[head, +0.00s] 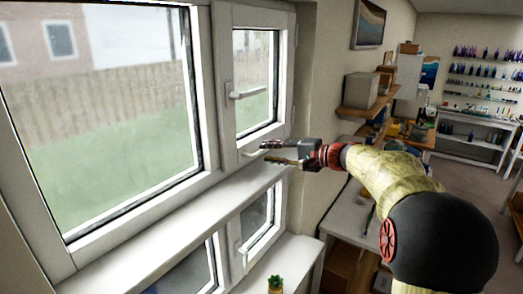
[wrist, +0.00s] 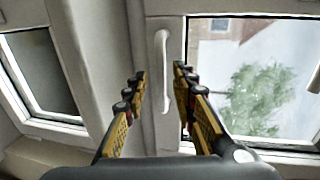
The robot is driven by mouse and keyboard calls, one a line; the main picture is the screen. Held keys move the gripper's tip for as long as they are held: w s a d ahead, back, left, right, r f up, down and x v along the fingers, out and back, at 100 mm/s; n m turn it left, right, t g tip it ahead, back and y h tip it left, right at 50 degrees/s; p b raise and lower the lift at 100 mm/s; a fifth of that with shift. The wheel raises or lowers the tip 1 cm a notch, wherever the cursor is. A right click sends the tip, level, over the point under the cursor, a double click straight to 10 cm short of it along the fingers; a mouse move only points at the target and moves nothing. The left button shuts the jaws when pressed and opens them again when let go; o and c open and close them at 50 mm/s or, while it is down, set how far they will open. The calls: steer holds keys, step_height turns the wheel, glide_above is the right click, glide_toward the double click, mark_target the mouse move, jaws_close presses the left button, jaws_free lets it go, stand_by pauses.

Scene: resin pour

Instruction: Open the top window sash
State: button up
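The upper sash (head: 272,134) is a narrow white-framed pane right of the large fixed pane, and it looks shut. A white lever handle (head: 248,92) sits on its left side and points right. My gripper (head: 262,153) is at the sash's bottom rail, below that lever. In the wrist view my gripper (wrist: 159,74) is open, with its black and yellow fingers apart. A white bar handle (wrist: 163,72) stands on the frame between and beyond the fingertips. I cannot tell whether the fingers touch it. Glass (wrist: 250,90) lies right of it.
A lower sash (head: 262,222) with its own white handle (head: 243,256) is below the sill (head: 170,222). A small green plant (head: 275,284) stands on the lower ledge. A wall shelf (head: 365,112) with boxes and a workbench (head: 352,218) are to the right.

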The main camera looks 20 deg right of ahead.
mark_target(263, 152)
steer(key=shift+p+x, duration=0.4)
steer(key=shift+x, duration=1.65)
steer(key=shift+r, duration=0.1)
steer(key=shift+c, duration=0.3)
jaws_close()
